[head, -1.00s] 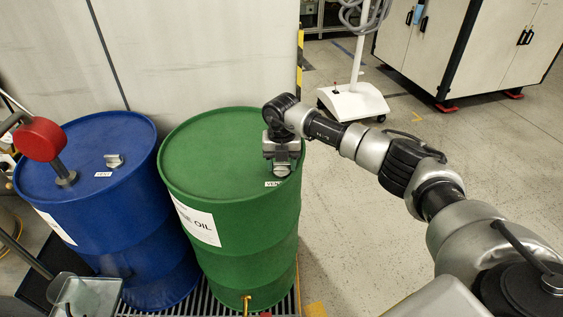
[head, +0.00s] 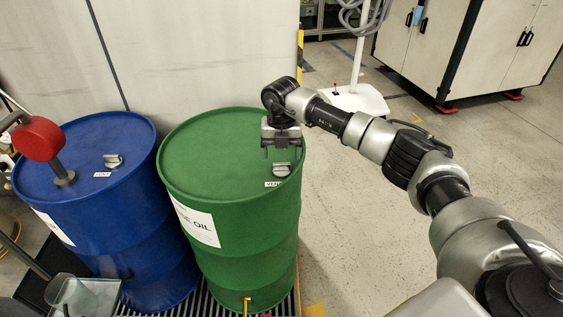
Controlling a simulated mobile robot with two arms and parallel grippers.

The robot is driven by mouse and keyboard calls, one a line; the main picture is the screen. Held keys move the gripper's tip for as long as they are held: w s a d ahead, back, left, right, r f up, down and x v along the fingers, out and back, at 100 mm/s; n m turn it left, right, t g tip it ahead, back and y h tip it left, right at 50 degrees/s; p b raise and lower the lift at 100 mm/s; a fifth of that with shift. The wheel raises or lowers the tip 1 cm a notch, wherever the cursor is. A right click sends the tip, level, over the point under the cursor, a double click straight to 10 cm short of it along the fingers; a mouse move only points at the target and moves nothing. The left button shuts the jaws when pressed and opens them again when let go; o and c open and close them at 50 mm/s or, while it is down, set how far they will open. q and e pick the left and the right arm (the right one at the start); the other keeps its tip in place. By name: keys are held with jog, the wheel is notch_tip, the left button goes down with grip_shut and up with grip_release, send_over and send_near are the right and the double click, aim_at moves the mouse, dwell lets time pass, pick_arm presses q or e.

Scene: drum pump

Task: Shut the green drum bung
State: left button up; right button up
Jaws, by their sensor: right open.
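The green drum (head: 215,160) stands upright in the middle of the head view, with a white oil label on its side. Its bung (head: 282,169) is a small silver metal piece at the right of the drum's top, beside a small white tag (head: 273,184). My right gripper (head: 281,157) is open and points down just above and behind the bung, with a visible gap between them. Nothing is between its fingers that I can see. Whether the bung is fully seated I cannot tell. My left gripper is not in view.
A blue drum (head: 90,160) stands left of the green one, with its own metal bung (head: 113,160) and a red-headed pump (head: 38,139). Both drums stand on a dark grating (head: 215,308). A wall panel is behind.

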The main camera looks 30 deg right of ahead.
aim_at(282, 163)
notch_tip(282, 163, up, 7)
jog(key=b, duration=0.1)
dwell(0.5)
